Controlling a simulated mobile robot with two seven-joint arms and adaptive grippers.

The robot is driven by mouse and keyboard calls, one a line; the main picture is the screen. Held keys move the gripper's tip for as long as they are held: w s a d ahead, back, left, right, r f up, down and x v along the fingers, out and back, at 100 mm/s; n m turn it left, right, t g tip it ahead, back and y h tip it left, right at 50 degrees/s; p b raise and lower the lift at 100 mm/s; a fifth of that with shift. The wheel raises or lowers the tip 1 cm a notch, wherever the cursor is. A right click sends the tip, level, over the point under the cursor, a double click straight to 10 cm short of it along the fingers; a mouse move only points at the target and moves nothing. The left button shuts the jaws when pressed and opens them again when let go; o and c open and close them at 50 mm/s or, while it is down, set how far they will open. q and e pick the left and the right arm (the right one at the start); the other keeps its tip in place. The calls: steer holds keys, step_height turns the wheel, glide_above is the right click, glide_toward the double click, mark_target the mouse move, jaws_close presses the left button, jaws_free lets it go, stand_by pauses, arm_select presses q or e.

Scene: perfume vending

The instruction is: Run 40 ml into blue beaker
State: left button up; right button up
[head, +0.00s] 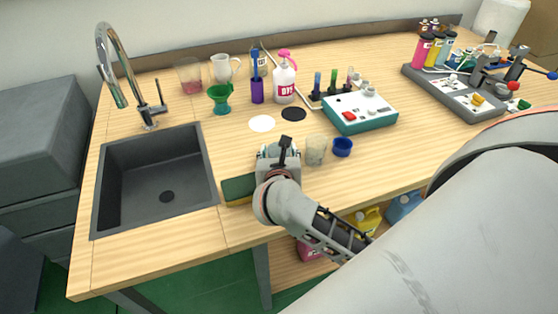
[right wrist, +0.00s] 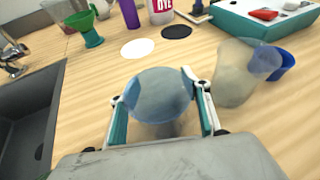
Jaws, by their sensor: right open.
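A translucent pale blue beaker (right wrist: 160,95) stands between the fingers of my right gripper in the right wrist view, its round rim facing the camera. My right gripper (right wrist: 161,112) is open around it, one finger on each side; I cannot tell whether they touch it. In the head view my right gripper (head: 279,150) is low over the table's front part and mostly hides this beaker. A clear beaker (head: 316,149) and a small dark blue cup (head: 342,147) stand just right of the gripper. My left gripper is not in view.
A green-and-yellow sponge (head: 238,190) and a sink (head: 155,180) lie left of the gripper. A teal device (head: 362,110) with a red button stands behind right. A grey dispenser base (head: 468,92) with coloured bottles is at far right. A white disc (head: 262,123) and black disc (head: 293,114) lie behind.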

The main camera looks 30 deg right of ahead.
steer(key=c, duration=1.1)
steer(key=shift+c, duration=0.8)
steer(key=shift+r, duration=0.2)
steer(key=shift+r, duration=0.25)
step_height(320, 180, up, 19)
steer(key=p, duration=0.4)
steer(key=shift+r, duration=0.1)
